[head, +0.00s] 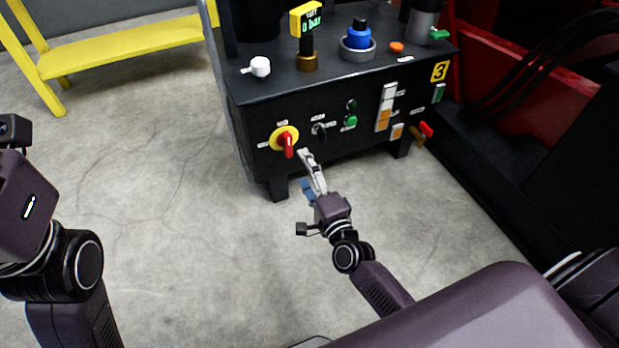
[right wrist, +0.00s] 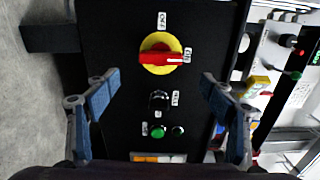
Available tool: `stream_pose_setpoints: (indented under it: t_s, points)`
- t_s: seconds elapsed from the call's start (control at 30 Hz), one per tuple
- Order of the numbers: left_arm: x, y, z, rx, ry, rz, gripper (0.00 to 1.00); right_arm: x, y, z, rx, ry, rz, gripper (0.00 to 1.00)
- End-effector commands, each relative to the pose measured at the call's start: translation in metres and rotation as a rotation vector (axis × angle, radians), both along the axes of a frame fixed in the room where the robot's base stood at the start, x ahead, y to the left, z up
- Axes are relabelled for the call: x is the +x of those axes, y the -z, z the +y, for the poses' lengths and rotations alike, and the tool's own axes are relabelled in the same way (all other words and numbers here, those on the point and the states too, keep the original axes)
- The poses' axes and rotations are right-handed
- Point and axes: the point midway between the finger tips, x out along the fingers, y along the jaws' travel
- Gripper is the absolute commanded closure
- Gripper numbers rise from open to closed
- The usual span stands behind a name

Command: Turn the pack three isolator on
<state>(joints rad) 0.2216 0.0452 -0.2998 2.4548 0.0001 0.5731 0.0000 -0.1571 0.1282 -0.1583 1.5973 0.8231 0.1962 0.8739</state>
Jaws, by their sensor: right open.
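The isolator is a red handle on a yellow disc (head: 278,133) at the left of the black front panel. In the right wrist view the isolator (right wrist: 150,66) is at upper centre. There its red handle lies across the picture, its white mark toward the right-hand label. My right gripper (head: 309,172) is in front of the panel, just below and right of the handle. In its wrist view the gripper (right wrist: 160,93) has its blue-padded fingers wide apart with nothing between them. The left gripper is out of view.
A black selector knob (head: 319,130) and green button (head: 350,122) sit right of the isolator. A yellow plate (head: 440,71) reads 3. A white valve handle (head: 260,67) and blue knob (head: 358,38) stand on top. A yellow frame (head: 120,45) is behind left; the floor between is clear.

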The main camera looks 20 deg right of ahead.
Motion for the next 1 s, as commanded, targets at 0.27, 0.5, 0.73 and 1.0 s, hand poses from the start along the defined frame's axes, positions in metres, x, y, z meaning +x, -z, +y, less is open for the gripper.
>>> stream_pose_setpoints:
  t_s: [0.27, 0.5, 0.73, 1.0]
  points:
    - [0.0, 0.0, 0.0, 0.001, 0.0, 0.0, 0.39, -0.029, 0.0, -0.001, 0.001, 0.0, 0.001, 0.25]
    - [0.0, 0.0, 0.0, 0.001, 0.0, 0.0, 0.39, -0.031, 0.0, -0.001, 0.001, 0.0, -0.001, 0.25]
    - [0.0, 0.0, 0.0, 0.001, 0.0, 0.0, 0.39, -0.031, 0.0, -0.001, 0.001, 0.0, 0.0, 0.25]
    - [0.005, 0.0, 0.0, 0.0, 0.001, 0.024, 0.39, -0.032, -0.045, 0.003, -0.086, 0.009, -0.085, 0.25]
